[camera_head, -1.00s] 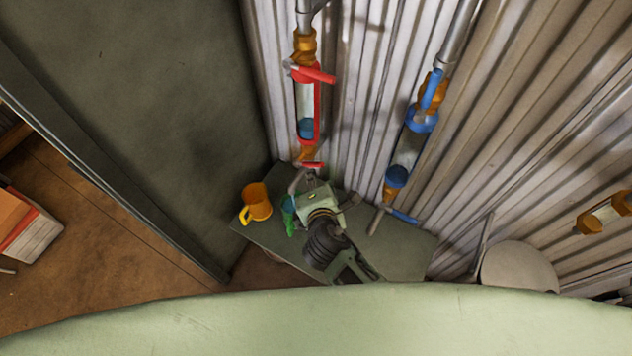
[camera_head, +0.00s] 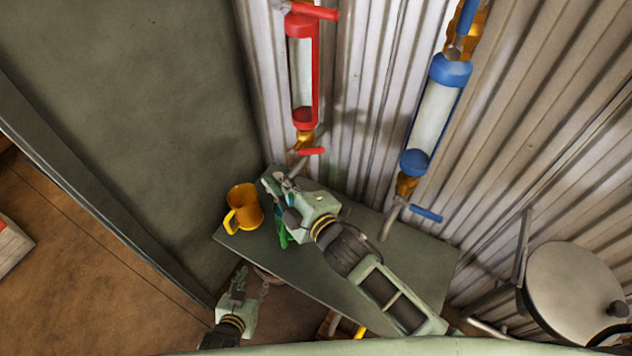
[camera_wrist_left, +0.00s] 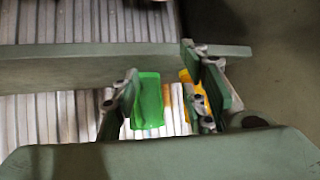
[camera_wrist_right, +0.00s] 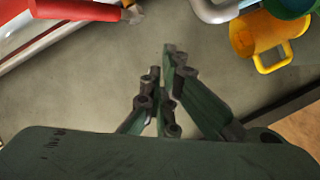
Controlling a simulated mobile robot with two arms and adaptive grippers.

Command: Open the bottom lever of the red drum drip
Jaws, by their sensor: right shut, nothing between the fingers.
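The red drum drip (camera_head: 303,75) is a clear cylinder in a red frame on the corrugated wall. Its bottom lever, a short red bar (camera_head: 311,151), sits below it on a brass fitting, pointing right. My right gripper (camera_head: 270,183) is shut and empty, below and left of that lever and apart from it, over the table. Its closed fingers show in the right wrist view (camera_wrist_right: 168,60), with a red bar at top left. My left gripper (camera_head: 248,284) is lower, beside the table's front-left edge. Its fingers are apart and empty in the left wrist view (camera_wrist_left: 165,90).
An orange mug (camera_head: 243,210) stands on the grey-green table (camera_head: 290,262), left of my right gripper. A green object (camera_head: 282,238) is partly hidden by that gripper. A blue drum drip (camera_head: 436,115) with a blue lever (camera_head: 426,214) hangs to the right. A dark panel fills the left.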

